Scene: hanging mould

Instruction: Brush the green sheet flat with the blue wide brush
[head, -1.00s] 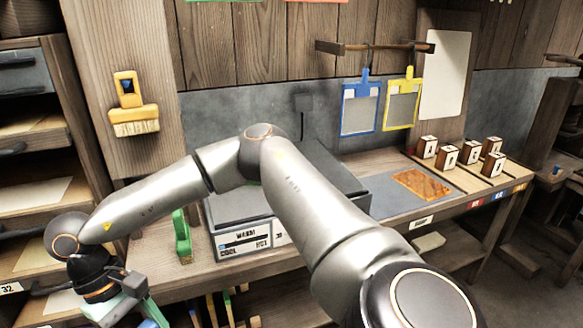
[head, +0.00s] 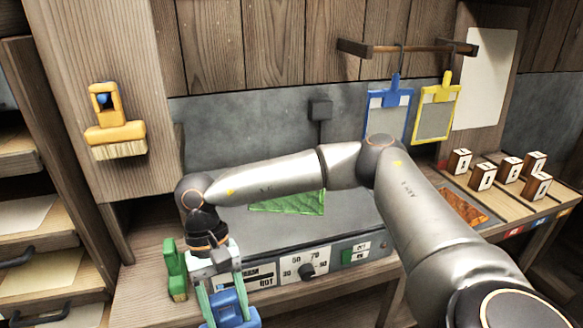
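The green sheet (head: 290,204) lies on the grey top of the warming unit, its upper edge partly hidden behind my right forearm. My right arm comes in from the right and reaches across to the left. My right gripper (head: 228,300) points down in front of the unit's left front, left of and nearer than the sheet. It is shut on the blue wide brush (head: 230,312), of which only the blue upper part shows; its bristles are below the picture. My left gripper is not in view.
A green brush (head: 175,272) stands beside the unit's left end. A yellow brush (head: 116,132) hangs on the left post. Blue (head: 388,112) and yellow (head: 436,110) clip frames hang from a rail. Stamp blocks (head: 482,176) and an orange sheet (head: 463,206) are at right.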

